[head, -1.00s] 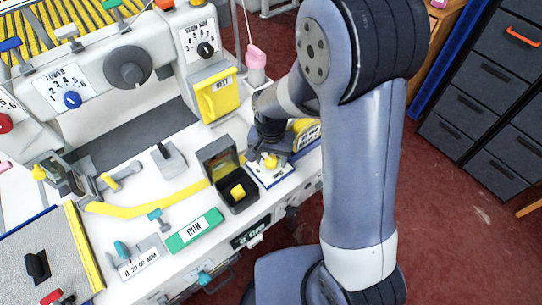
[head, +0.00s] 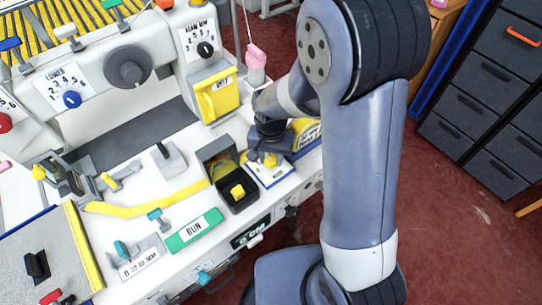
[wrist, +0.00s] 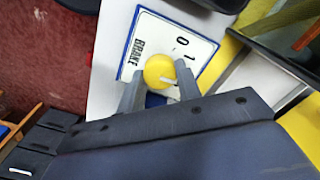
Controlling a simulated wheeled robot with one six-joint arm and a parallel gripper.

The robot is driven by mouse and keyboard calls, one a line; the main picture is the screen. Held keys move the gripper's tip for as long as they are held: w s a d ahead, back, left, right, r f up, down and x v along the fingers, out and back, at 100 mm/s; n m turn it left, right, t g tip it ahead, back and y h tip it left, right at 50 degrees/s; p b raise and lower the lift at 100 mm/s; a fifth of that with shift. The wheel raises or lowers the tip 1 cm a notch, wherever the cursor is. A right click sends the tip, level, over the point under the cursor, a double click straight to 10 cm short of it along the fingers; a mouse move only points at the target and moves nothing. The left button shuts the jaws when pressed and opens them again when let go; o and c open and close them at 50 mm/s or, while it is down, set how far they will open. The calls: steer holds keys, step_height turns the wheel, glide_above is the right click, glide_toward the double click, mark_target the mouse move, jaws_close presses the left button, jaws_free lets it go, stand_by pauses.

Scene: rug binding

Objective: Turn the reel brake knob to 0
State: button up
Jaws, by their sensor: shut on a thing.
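The reel brake knob (wrist: 160,71) is a round yellow knob with a white mark, on a white, blue-edged plate (wrist: 146,25) reading BRAKE, 0 and 1. In the wrist view its white mark points toward the right, with the digits at the upper right. My gripper (wrist: 157,92) is shut on the knob, one finger on each side. In the head view the knob (head: 270,161) sits at the machine's right front, partly hidden under my gripper (head: 267,152).
A black open box (head: 238,203) with a yellow piece inside stands left of the brake plate. A yellow binding strip (head: 145,211) runs to it. A green label block (head: 194,230) lies in front. A yellow panel (head: 217,98) stands behind.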

mark_target(271, 160)
steer(key=n, duration=0.3)
steer(key=shift+b, duration=0.4)
steer(key=n, duration=0.4)
steer(key=shift+b, duration=0.35)
steer(key=n, duration=0.6)
steer(key=shift+b, duration=0.35)
steer(key=shift+n, duration=0.3)
steer(key=o, duration=1)
steer(key=shift+r, duration=0.1)
step_height(271, 160, up, 11)
steer(key=shift+f, duration=0.15)
